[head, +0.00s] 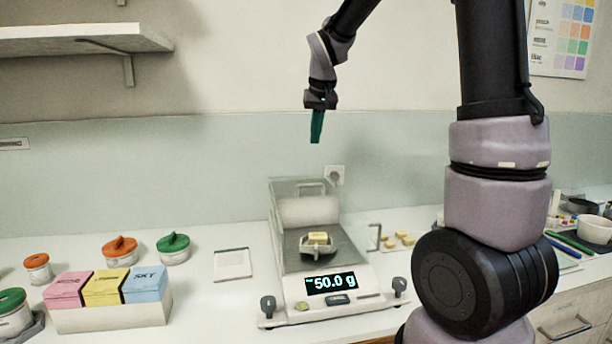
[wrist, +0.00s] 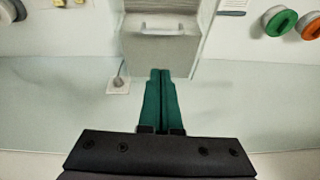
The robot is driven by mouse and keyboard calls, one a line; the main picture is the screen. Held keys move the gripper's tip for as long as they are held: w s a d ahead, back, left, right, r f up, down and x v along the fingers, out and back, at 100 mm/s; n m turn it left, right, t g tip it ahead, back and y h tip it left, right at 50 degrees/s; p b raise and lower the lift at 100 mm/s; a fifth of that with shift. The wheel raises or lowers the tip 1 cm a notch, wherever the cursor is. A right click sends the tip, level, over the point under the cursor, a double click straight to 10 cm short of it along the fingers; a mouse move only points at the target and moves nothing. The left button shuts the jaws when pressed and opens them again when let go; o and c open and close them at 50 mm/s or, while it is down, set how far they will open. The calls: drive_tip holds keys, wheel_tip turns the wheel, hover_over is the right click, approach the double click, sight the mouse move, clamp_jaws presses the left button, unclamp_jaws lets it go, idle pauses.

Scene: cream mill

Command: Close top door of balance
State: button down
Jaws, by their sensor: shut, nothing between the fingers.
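The balance (head: 325,300) stands on the counter, its display reading 50.0 g. A small yellow block (head: 318,238) sits in a dish on its pan, behind the display. A clear glass shield surrounds the weighing space. A handle (head: 312,187) shows at the upper rear of the shield, and a similar handle (wrist: 161,28) shows in the wrist view. The clear top door is hard to make out, and I cannot tell how far it stands open. My gripper (head: 315,140) has green fingers, shut and empty, pointing down above and behind the balance, apart from it; they also show in the wrist view (wrist: 160,73).
Several yellow blocks (head: 406,240) lie right. A shelf (head: 80,40) is at upper left. Air around my gripper is free.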

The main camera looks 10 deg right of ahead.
hover_over(307, 194)
wheel_tip(307, 194, down, 3)
drive_tip(key=shift+n, duration=0.3)
drive_tip(key=x, duration=1)
drive_tip(key=shift+w+d+f, duration=0.1)
drive_tip(key=shift+d, duration=0.05)
drive_tip(key=s, duration=0.3)
drive_tip(key=shift+s+f, duration=0.2)
drive_tip(key=shift+s, duration=0.3)
